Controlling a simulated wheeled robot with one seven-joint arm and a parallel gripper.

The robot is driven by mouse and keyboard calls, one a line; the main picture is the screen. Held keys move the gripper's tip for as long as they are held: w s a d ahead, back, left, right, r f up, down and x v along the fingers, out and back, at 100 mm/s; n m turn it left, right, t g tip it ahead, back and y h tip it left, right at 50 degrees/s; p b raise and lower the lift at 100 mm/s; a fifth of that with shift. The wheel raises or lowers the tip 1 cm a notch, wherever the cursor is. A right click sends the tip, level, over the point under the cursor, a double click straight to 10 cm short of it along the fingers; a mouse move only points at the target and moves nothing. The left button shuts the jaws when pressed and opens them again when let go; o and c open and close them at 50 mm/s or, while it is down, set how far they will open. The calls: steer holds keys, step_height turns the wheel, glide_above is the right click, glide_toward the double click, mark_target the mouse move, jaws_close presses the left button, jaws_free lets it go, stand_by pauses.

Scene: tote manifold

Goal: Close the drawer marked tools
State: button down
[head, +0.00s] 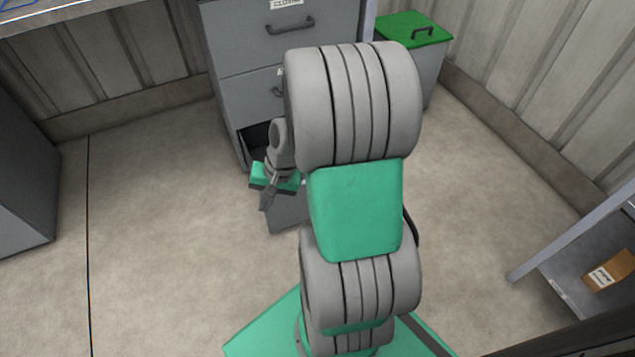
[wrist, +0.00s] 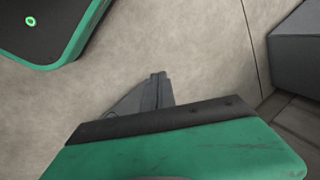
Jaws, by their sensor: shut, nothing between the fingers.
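A grey drawer cabinet (head: 235,45) stands at the back in the head view. Its top drawer (head: 237,30) is shut and has a handle and a label that seems to read "CLOTHS". The middle drawer (head: 245,97) looks shut; my arm hides most of it and its label. The bottom drawer (head: 288,212) stands pulled out, with a dark opening behind its front. No label marked tools is visible. My gripper (head: 265,203) is shut and empty, pointing down by the left side of the bottom drawer's front; I cannot tell if they touch. Its closed fingers show in the wrist view (wrist: 158,92).
A grey bin with a green lid (head: 412,28) stands right of the cabinet. A grey cabinet (head: 20,190) is at the left. The floor (head: 160,200) left of the drawer is clear.

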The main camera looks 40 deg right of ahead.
steer(key=s+d+f+m+t+h+p, duration=0.35)
steer(key=d+f+m+t, duration=0.4)
steer(key=m, duration=0.85)
steer(key=s+d+f+m+t+h+p, duration=0.2)
steer(key=s+d+f+m+t+h, duration=0.25)
steer(key=d+f+m, duration=0.85)
steer(key=w+b, duration=0.1)
steer(key=w, duration=0.3)
steer(key=w+d+r+m+b, duration=0.1)
steer(key=w, duration=0.3)
steer(key=w+m+b, duration=0.1)
steer(key=w, duration=0.2)
steer(key=shift+w+d+r+y, duration=0.15)
steer(key=shift+w+d+y, duration=0.2)
steer(key=shift+w+y, duration=0.05)
steer(key=shift+w+d, duration=0.1)
steer(key=shift+w, duration=0.1)
steer(key=shift+w, duration=0.15)
